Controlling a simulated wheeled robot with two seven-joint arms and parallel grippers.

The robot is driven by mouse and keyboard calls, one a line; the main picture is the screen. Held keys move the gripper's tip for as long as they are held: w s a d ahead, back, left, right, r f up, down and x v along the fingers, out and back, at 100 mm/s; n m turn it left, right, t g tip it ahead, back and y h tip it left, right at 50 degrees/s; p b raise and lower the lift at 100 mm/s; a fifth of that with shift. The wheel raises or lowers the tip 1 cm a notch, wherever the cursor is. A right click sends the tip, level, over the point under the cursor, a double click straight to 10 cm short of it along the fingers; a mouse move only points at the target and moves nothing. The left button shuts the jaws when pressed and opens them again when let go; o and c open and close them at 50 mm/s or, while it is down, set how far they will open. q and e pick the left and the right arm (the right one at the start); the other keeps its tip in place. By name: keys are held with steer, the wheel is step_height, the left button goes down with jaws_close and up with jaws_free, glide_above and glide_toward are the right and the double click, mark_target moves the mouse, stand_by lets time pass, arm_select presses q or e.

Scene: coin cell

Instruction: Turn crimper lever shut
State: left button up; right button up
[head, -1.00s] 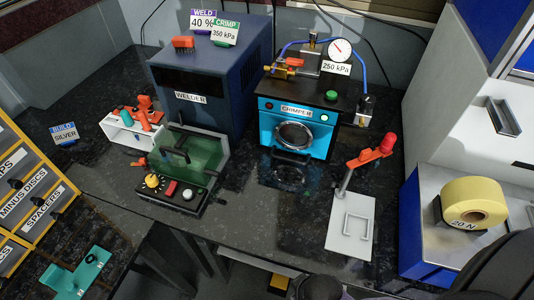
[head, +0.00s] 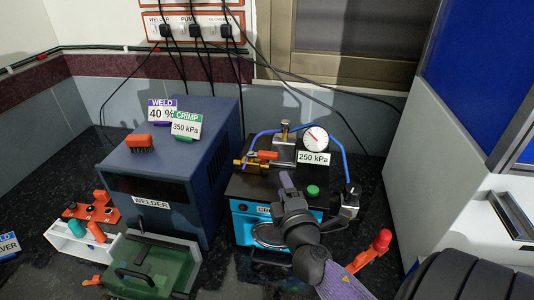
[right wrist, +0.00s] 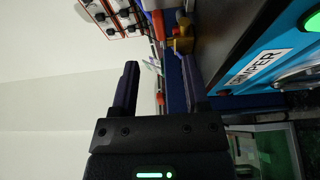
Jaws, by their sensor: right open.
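The crimper (head: 240,222) is a cyan-fronted box with a black top, partly hidden by my right arm. On its top, a small orange lever (head: 268,155) sits on a brass valve (head: 246,163), left of the pressure gauge (head: 315,139). My right gripper (head: 287,182) is in front of and above the crimper's front edge, to the right of and nearer than the lever. In the right wrist view, the open, empty fingers (right wrist: 160,78) point toward the brass valve (right wrist: 183,40) and orange lever (right wrist: 158,25), apart from them. The crimper label (right wrist: 260,66) is to the right.
A red-knobbed orange handle (head: 375,247) stands at right. Blue tubing (head: 347,165) arches over the crimper top. A white cabinet (head: 440,160) bounds the right.

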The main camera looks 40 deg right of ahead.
mark_target(274, 159)
steer(key=x, duration=0.9)
steer(key=shift+w+b, duration=0.1)
steer(key=shift+b, duration=0.2)
steer(key=shift+c, duration=0.3)
jaws_close()
